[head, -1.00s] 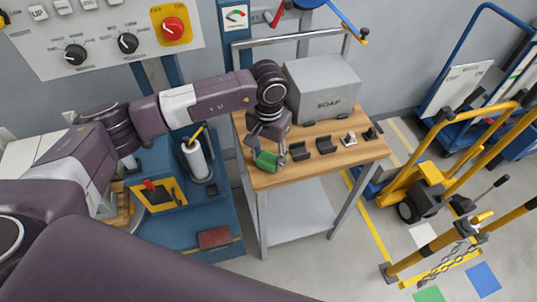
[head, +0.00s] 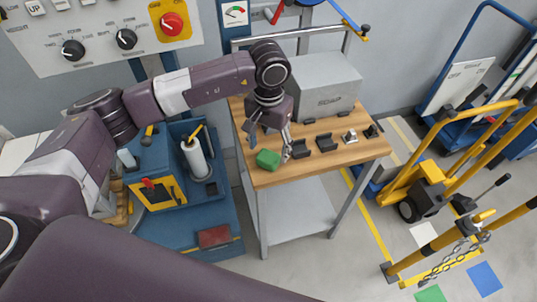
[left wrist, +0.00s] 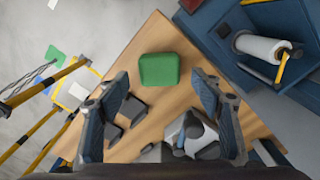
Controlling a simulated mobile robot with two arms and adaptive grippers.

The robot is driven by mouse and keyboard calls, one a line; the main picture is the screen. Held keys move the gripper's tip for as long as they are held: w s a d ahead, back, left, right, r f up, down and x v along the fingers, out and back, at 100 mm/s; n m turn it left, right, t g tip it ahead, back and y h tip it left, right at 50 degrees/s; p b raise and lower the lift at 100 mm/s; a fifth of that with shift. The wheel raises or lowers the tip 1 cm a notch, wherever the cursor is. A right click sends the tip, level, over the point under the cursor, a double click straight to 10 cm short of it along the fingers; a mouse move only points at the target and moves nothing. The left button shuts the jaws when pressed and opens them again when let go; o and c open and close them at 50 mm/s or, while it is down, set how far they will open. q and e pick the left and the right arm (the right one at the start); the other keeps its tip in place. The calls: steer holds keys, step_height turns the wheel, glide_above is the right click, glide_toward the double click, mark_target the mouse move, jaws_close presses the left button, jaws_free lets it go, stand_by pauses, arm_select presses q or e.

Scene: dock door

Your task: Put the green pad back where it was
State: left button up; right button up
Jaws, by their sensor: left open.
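The green pad (head: 268,159) lies on the wooden top of the bench (head: 352,151), near its front left edge. In the left wrist view the pad (left wrist: 160,69) shows whole, just beyond the fingertips, with bare wood around it. My left gripper (head: 269,145) is open and empty, just behind and above the pad. Its two fingers (left wrist: 164,88) stand wide apart in the left wrist view, with the pad clear of both. My right gripper is not in view.
Dark holders (head: 327,144) and a small metal part (head: 350,136) stand right of the pad. A grey box (head: 322,84) fills the back of the bench. A blue station with a white roll (head: 197,158) is at the left. Yellow-framed equipment (head: 420,200) stands at the right.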

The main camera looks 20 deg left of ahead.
mark_target(268, 156)
arm_select(q)
step_height(268, 156, up, 9)
steer(key=b, duration=0.2)
steer(key=shift+s+f, duration=0.1)
steer(key=shift+f, duration=0.1)
stand_by(0.4)
